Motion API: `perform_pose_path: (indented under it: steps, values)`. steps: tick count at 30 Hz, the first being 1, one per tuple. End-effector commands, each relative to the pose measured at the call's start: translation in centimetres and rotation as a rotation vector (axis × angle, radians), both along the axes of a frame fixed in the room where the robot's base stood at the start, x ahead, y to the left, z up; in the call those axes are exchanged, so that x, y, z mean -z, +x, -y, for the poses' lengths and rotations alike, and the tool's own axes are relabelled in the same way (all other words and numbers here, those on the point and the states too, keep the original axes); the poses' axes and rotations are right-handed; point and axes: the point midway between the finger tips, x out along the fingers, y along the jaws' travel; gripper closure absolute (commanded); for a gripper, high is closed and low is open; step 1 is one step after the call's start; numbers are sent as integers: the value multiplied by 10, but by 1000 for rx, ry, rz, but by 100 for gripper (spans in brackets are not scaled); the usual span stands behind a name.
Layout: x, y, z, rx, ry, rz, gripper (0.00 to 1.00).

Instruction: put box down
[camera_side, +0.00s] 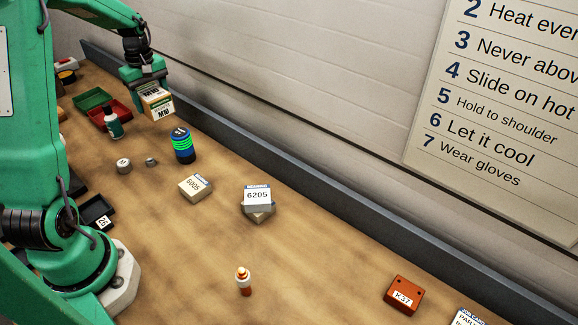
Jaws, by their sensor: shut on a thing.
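My gripper (144,82) is at the upper left, at the end of my green arm. It is shut on a small cream-coloured box (157,104) marked M10. The box hangs just under the fingers, slightly tilted in the picture. It appears to be above the wooden bench (330,245), but I cannot tell how large the gap below it is. The fingertips are partly hidden by the box and the gripper body.
A dark blue cylinder with green bands (182,146) stands just below the held box. A dark green bottle (113,123) stands by a red tray (97,114). Boxes marked 6005 (195,187) and 6205 (257,196) lie mid-bench.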

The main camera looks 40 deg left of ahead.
Motion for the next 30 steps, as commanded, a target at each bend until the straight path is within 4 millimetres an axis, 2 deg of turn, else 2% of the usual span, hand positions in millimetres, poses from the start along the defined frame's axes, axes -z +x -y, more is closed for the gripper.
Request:
perform_pose_path:
  steps: [4, 13, 24, 30]
  values:
    - [3, -7, -12, -62, 2, 2, 74]
    - [8, -8, -14, -76, 1, 1, 74]
    - [53, -8, -14, -74, -1, -1, 74]
    - [66, -8, -14, -74, 1, 1, 74]
